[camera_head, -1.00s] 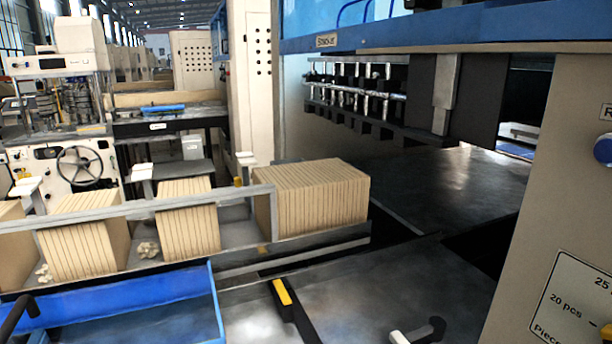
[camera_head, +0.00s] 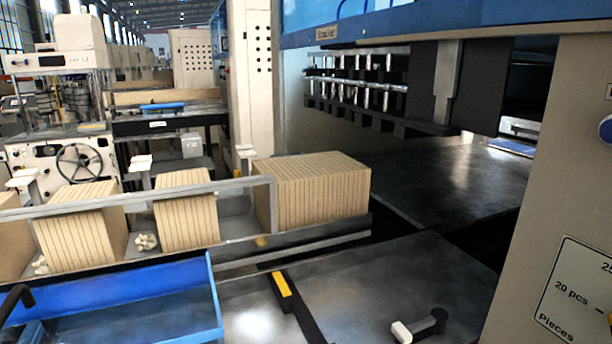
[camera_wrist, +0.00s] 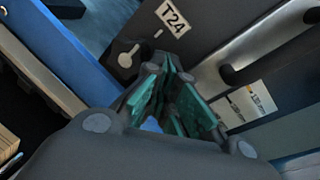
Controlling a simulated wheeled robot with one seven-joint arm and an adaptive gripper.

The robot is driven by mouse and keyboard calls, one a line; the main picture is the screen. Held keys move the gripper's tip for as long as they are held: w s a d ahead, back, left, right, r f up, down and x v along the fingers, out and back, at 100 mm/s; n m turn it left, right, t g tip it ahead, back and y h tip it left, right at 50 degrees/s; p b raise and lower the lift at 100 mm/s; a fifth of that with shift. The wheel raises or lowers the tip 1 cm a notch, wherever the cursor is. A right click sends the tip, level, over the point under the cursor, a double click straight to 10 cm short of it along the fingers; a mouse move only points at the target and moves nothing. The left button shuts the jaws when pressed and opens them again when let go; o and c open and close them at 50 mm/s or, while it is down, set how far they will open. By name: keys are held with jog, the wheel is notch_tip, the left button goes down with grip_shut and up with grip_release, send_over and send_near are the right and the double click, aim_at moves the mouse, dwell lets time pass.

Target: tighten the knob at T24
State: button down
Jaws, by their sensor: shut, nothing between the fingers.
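In the wrist view a white label reading T24 (camera_wrist: 173,17) is fixed to a dark panel (camera_wrist: 115,18). My gripper (camera_wrist: 172,76), with teal finger pads, is shut and empty in front of the panel, below the label and right of the pale piece. Its fingers hide part of the panel. I cannot tell whether they touch it. The head view does not show the label or my gripper.
In the wrist view a dark bar handle (camera_wrist: 250,62) on a metal strip lies right of my gripper. In the head view a blue tray (camera_head: 130,303), stacked tan boards (camera_head: 318,190), a white-tipped handle (camera_head: 403,331) and a beige machine post (camera_head: 555,190) stand around the metal table (camera_head: 375,285).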

jog(key=shift+s+b, duration=0.15)
jog(key=shift+b, duration=0.2)
dwell(0.6)
jog(key=shift+s+d+r, duration=0.1)
jog(key=shift+s+r, duration=0.1)
jog(key=shift+s, duration=0.05)
jog(key=s+a+b, duration=0.1)
jog(key=s+a, duration=0.1)
jog(key=a, duration=0.3)
jog(key=shift+a+b, duration=0.3)
jog(key=shift+b, duration=0.1)
jog(key=shift+d, duration=0.1)
